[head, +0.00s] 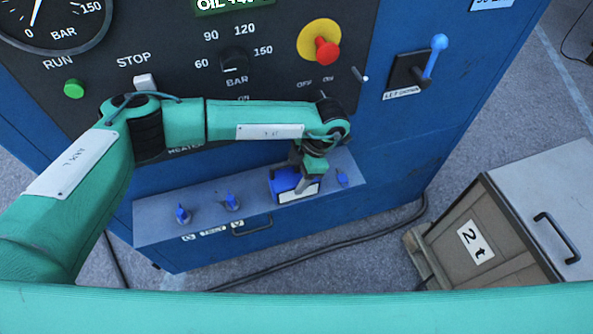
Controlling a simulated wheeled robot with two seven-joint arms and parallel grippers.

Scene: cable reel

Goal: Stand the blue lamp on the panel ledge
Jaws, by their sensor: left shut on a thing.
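The blue lamp (280,180) is a small blue block with a pale front face, in the middle of the head view. My left gripper (305,180) comes down from above and is shut on it, hiding part of its right side and top. The lamp is over the grey top of the panel ledge (262,208), toward its right half. It looks about upright; I cannot tell whether its underside touches the ledge. My right gripper is not in view.
Small blue knobs (182,214) stand on the ledge, two left of the lamp and one (342,178) close to its right. Behind is the dark control panel (185,65) with a red knob (326,52) and a blue lever (435,57). A crate (480,245) stands at right.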

